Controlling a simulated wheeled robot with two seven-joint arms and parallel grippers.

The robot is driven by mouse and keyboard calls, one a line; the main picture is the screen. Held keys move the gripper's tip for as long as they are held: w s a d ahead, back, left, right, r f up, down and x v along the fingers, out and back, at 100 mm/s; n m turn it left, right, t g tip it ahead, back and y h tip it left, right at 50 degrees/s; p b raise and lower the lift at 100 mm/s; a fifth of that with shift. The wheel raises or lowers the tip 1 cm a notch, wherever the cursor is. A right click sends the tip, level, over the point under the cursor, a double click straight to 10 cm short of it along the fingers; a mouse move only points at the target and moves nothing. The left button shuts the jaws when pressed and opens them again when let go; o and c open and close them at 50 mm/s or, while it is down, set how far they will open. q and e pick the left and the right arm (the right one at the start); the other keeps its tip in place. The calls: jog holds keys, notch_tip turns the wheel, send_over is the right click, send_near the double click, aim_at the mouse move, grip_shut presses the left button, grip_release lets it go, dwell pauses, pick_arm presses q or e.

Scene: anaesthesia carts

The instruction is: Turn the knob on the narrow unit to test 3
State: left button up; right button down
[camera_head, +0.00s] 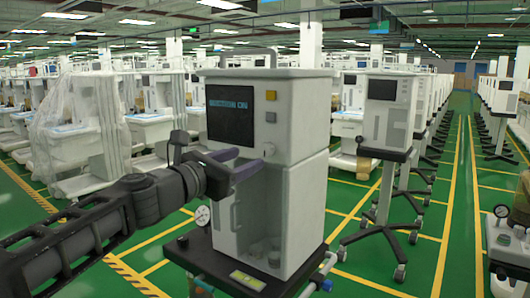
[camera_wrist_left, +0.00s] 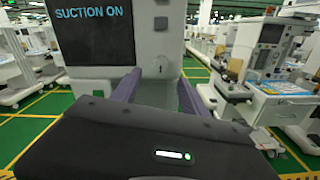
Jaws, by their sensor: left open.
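The narrow unit (camera_head: 300,110) is a tall white cabinet on a dark wheeled base, at the centre of the head view. Its dark screen (camera_head: 230,115) reads "SUCTION ON", also in the left wrist view (camera_wrist_left: 93,32). In the left wrist view, a pale round knob face (camera_wrist_left: 160,66) with a small dark mark shows on the panel below a grey button (camera_wrist_left: 161,23); its setting is too small to read. My left gripper (camera_head: 251,156) is open, its purple fingers either side of the knob in the wrist view (camera_wrist_left: 159,75). Contact cannot be told. My right gripper is out of view.
A yellow button (camera_head: 271,95) sits beside the screen, and a handle (camera_head: 235,53) on top. A gauge (camera_head: 202,215) stands at the lower front left. A monitor on a wheeled stand (camera_head: 385,110) is to the right. Green floor (camera_head: 350,270) is partly clear.

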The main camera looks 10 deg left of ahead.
aim_at(264, 152)
pick_arm(q)
jog(key=shift+p+x, duration=0.3)
jog(key=shift+x, duration=3.7)
grip_shut()
